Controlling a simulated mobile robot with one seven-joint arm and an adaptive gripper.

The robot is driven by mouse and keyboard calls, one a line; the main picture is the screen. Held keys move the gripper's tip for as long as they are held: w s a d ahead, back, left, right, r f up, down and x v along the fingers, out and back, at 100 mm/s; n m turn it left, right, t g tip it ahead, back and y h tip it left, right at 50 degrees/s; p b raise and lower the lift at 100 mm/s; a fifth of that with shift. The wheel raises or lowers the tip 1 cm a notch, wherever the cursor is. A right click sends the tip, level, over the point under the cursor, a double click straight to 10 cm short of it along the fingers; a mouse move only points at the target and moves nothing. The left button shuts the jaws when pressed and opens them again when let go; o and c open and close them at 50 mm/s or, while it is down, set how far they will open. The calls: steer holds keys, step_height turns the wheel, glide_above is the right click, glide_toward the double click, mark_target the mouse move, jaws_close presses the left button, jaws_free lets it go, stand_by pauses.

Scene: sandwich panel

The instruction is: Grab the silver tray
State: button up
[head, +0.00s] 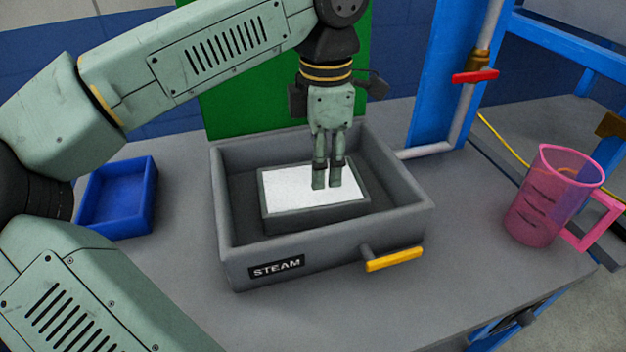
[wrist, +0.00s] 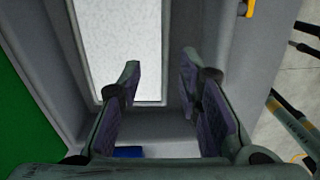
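A shallow grey tray (head: 315,218) with a white speckled top surface (head: 285,190) sits inside a larger grey box (head: 325,262) labelled STEAM. The white surface (wrist: 118,45) also fills the upper middle of the wrist view, edged by a thin rim. My gripper (head: 327,184) points down over the right part of this white surface. In the wrist view its two fingers (wrist: 160,82) are apart with nothing between them. I cannot tell whether the fingertips touch the surface.
The box has a yellow handle (head: 394,259) at its front. A blue bin (head: 118,200) stands at left, and a pink measuring jug (head: 545,205) at right. A green panel (head: 240,95) and blue post (head: 437,75) rise behind. The counter's front middle is clear.

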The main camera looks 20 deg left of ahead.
mark_target(322, 206)
steer(key=f, duration=0.3)
steer(key=f+p, duration=0.1)
steer(key=f, duration=0.2)
steer(key=f+p, duration=0.1)
steer(key=f, duration=0.3)
steer(key=shift+s+d, duration=0.15)
steer(key=shift+s, duration=0.25)
steer(key=shift+c, duration=0.3)
jaws_close()
